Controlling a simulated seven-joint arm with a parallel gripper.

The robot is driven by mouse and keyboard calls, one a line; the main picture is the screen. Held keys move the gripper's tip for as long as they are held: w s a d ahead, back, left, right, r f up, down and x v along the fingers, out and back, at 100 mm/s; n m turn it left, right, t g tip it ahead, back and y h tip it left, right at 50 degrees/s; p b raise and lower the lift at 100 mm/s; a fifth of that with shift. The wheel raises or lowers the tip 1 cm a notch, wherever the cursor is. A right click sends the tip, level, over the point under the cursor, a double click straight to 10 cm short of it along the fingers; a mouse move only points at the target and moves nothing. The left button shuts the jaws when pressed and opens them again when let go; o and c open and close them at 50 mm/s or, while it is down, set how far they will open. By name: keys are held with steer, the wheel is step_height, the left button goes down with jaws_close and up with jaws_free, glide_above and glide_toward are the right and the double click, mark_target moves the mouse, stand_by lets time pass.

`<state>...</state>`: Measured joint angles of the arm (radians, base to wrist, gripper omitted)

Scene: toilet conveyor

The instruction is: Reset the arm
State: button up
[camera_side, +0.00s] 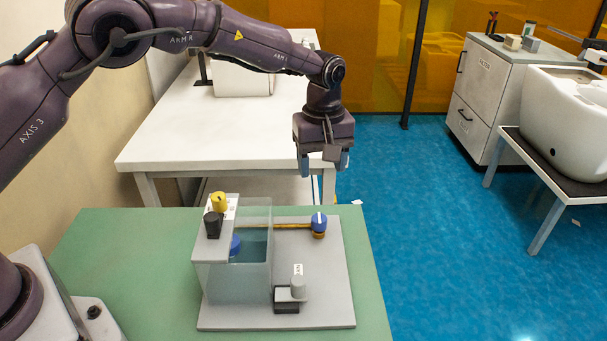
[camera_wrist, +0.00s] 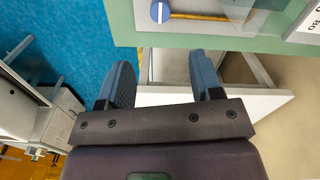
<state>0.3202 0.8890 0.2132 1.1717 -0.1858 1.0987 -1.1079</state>
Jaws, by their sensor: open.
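My gripper (camera_side: 323,164) hangs from the arm with its fingers pointing down, above the far right part of the green table. In the wrist view my gripper (camera_wrist: 160,80) shows two blue-grey fingers spread apart with nothing between them. The toilet tank rig stands below and nearer the camera: a clear tank (camera_side: 238,275) on a grey base plate (camera_side: 330,260). A blue round knob (camera_side: 319,222) sits at the right end of a yellow rod, apart from the gripper; the knob also shows in the wrist view (camera_wrist: 159,12).
A black and a yellow knob (camera_side: 218,200) stand on the tank's top ledge. A grey block with a cylinder (camera_side: 297,288) sits on the plate. A white table (camera_side: 215,130) stands behind; a cabinet (camera_side: 495,95) and a white toilet (camera_side: 570,120) stand right. Blue floor between is open.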

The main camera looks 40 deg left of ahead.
steer(key=s+a+r+m+t, duration=0.2)
steer(key=s+a+r+m, duration=0.1)
steer(key=s, duration=0.7)
steer(key=s+a+r+m+t, duration=0.1)
steer(key=s+a+r+m, duration=0.3)
steer(key=s+r, duration=0.4)
steer(key=s+a+r+m+t, duration=0.2)
steer(key=s+r, duration=0.4)
steer(key=s, duration=0.8)
steer(key=a+m, duration=0.1)
steer(key=m, duration=0.1)
steer(key=shift+a+r+m+t, duration=0.25)
steer(key=shift+m+t, duration=0.05)
